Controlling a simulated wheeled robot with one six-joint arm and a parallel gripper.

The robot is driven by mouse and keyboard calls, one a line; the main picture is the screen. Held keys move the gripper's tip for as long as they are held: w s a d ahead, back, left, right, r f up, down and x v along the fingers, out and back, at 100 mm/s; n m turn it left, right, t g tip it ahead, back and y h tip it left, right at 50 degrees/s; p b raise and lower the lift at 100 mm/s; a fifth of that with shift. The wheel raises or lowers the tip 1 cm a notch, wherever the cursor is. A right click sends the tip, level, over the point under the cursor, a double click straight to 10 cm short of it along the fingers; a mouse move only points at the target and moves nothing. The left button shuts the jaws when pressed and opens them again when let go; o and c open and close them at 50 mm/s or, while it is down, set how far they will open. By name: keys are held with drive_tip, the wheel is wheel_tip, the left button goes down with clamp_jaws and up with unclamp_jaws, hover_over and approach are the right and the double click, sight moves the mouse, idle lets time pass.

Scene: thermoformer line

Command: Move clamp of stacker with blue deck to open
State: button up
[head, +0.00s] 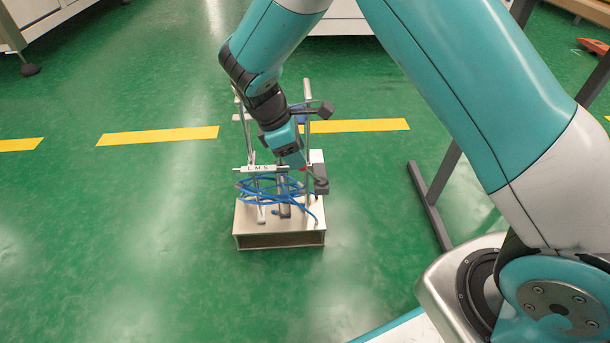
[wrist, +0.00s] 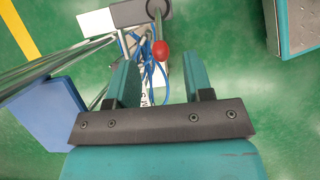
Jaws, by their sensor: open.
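The stacker (head: 280,226) stands on the floor in the middle of the head view, with a pale metal box base, upright posts and blue cables. A bit of its blue deck (head: 298,113) shows behind my arm; the deck (wrist: 45,117) is a blue panel at left in the wrist view. A red ball knob (wrist: 160,50), seemingly the clamp's handle, lies ahead of the fingers, between their lines. My gripper (wrist: 160,78) is open and empty, apart from the knob in the picture. In the head view my gripper (head: 292,160) is among the posts. The clamp's position is unclear.
Blue cables (head: 270,187) loop around the posts above the base. A white label (head: 260,169) sits at the front. A dark metal frame (head: 430,205) stands at right. Green floor with yellow stripes (head: 157,136) is clear at left.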

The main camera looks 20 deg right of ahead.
sight(311, 173)
drive_tip(key=b+x, duration=0.2)
drive_tip(key=x, duration=0.3)
drive_tip(key=shift+f, duration=0.25)
clamp_jaws()
